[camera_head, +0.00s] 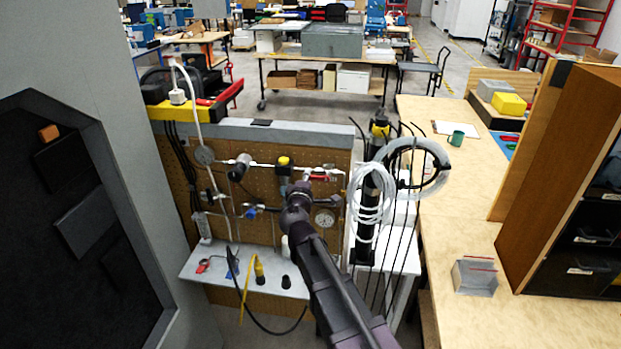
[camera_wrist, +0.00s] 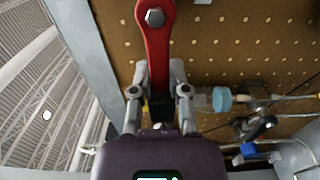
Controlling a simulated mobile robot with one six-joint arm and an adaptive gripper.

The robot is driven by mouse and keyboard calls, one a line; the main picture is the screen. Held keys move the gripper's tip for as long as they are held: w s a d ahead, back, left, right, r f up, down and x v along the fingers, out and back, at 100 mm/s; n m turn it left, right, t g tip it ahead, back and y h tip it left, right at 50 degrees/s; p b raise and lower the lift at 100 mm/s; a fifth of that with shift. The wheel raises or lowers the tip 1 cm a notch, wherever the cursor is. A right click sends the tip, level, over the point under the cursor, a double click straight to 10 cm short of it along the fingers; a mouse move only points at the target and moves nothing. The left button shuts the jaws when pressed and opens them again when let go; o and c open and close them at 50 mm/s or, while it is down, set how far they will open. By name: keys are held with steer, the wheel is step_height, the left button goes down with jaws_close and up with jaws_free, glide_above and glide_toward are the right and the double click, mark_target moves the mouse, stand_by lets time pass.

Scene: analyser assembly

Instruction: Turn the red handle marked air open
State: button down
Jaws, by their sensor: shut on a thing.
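The red handle (camera_wrist: 155,45) is a flat lever with a hex bolt at its upper end in the wrist view. My gripper (camera_wrist: 158,78) has one finger on each side of its lower part and is shut on it. In the head view my gripper (camera_head: 299,185) is at the pegboard panel, and a small red piece (camera_head: 320,177), likely the same handle, shows just right of it. The fingers hide part of the handle's lower end. No marking on the handle can be read.
The brown pegboard (camera_head: 262,205) carries pipes, gauges and a blue-handled valve (camera_wrist: 250,149). A white shelf (camera_head: 222,263) with small tools lies below. Coiled white tubing (camera_head: 370,205) hangs to the right, with a wooden bench (camera_head: 455,240) beyond it.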

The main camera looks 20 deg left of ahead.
steer(key=c, duration=0.6)
jaws_free()
steer(key=shift+w, duration=0.1)
steer(key=v, duration=1.2)
